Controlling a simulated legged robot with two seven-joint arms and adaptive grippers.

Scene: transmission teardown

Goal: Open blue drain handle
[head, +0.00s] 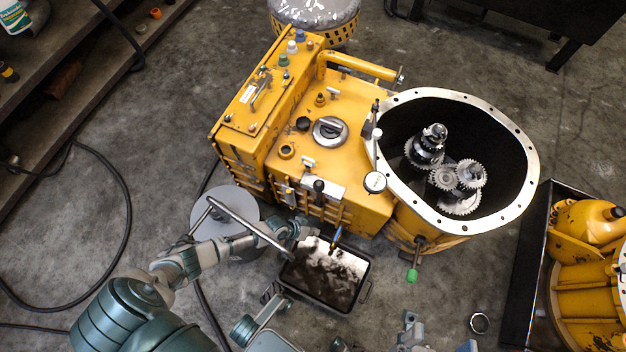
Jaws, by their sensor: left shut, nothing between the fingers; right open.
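The blue drain handle (338,233) is small. It sits on a brass-coloured fitting low on the front of the yellow transmission housing (355,150), above a dark drain pan (365,297) with whitish and dark patches inside. My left arm comes in from the lower left. My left gripper (300,229) is shut and empty, just left of the blue handle, with a small gap seeming to show between them. A metal bar partly crosses the wrist area. My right gripper (411,322) is open and only partly in view at the bottom edge, well below the housing.
A green-tipped handle (412,275) hangs below the round gear opening. A grey disc (232,208) with a bent metal bar (250,225) stands left of the pan. A metal ring (480,323) lies on the floor. A black tray (527,265) with yellow parts is right.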

